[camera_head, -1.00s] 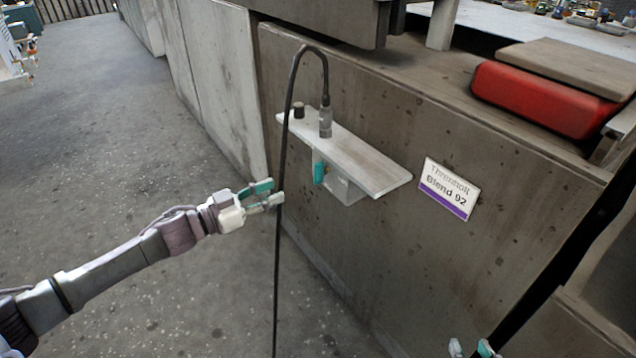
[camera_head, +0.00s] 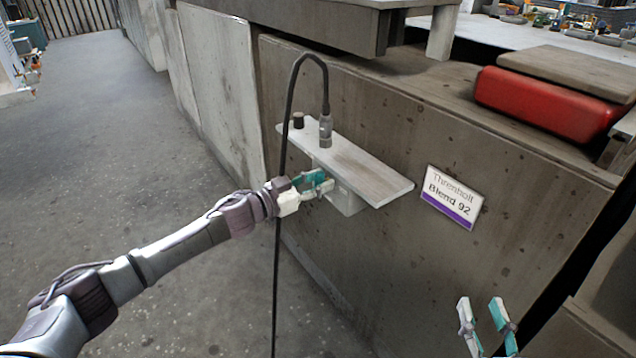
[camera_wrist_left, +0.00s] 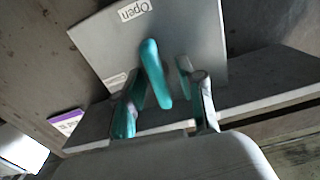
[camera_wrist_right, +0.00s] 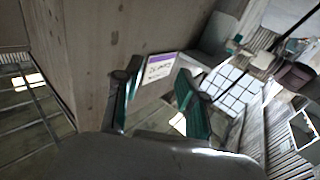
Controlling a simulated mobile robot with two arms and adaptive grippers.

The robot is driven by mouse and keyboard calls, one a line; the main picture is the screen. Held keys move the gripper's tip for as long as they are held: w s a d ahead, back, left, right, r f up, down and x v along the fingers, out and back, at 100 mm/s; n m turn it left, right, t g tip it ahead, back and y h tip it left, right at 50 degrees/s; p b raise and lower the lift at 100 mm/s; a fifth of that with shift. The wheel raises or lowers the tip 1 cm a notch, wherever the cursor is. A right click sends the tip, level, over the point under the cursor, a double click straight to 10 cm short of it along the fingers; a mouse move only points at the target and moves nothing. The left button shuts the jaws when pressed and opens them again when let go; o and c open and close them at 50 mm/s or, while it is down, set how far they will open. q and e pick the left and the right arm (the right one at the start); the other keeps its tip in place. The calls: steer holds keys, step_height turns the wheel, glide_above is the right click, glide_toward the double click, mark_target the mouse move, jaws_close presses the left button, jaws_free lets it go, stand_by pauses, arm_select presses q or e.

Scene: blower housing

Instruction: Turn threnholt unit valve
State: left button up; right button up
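The Threnholt unit is a grey shelf-like housing (camera_head: 360,168) on the concrete wall, beside a sign (camera_head: 452,197) reading "Threnholt Blend 92". In the left wrist view its teal valve handle (camera_wrist_left: 156,74) sticks out from a grey plate (camera_wrist_left: 195,40) with an "Open" label (camera_wrist_left: 136,9) and a second label too blurred to read. My left gripper (camera_head: 325,186) is at the unit under the shelf. Its open fingers (camera_wrist_left: 158,105) lie either side of the handle, with gaps visible. In the head view the gripper hides the handle. My right gripper (camera_head: 482,310) is open and empty, low at the right.
A black hose (camera_head: 287,115) arches from a fitting (camera_head: 326,130) on the shelf down past my left wrist. A dark knob (camera_head: 298,121) stands on the shelf. A red box (camera_head: 535,103) sits on the ledge above. The floor at left is clear.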

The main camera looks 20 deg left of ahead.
arm_select(q)
jaws_close()
